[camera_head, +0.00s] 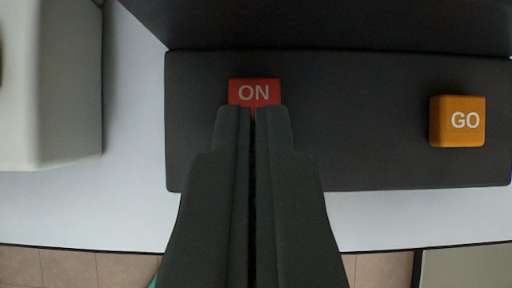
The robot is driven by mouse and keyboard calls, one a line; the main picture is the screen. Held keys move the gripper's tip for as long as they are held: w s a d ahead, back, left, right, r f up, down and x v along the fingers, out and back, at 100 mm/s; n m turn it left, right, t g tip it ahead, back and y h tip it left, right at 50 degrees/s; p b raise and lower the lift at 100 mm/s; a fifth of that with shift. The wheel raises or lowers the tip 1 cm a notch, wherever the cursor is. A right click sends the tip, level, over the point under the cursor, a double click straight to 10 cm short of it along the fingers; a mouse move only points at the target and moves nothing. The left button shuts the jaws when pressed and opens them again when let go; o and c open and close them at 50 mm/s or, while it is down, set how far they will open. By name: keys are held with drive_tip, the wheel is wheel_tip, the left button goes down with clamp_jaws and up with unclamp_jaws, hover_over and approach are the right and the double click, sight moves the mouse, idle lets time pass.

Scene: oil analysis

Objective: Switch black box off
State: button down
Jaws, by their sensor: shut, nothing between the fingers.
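The black box (370,150) lies across the upper middle and right of the view, on a white surface. A red button (254,91) marked "ON" is on its left part. An orange button (457,121) marked "GO" is on its right part. My gripper (252,110) is shut and empty, pointing up the picture. Its fingertips overlap the lower edge of the red button and hide that part of it. I cannot tell whether they touch it.
A white, rounded block (70,90) stands at the upper left, apart from the black box. The white table surface (90,205) is bare in front of it. The table edge runs along the bottom, with a tiled floor (70,268) beyond. A bit of green shows at the bottom.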

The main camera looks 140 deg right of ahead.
wheel_tip(320, 180, down, 2)
drive_tip(key=shift+s+d, duration=0.1)
drive_tip(key=shift+s, duration=0.05)
idle(0.3)
drive_tip(key=f+b, duration=0.1)
drive_tip(key=b, duration=0.2)
drive_tip(key=shift+s+d+t, duration=0.1)
drive_tip(key=shift+s+t, duration=0.05)
drive_tip(key=shift+t, duration=0.15)
drive_tip(key=shift+r+p, duration=0.25)
drive_tip(key=shift+p, duration=0.15)
drive_tip(key=shift+r, duration=0.8)
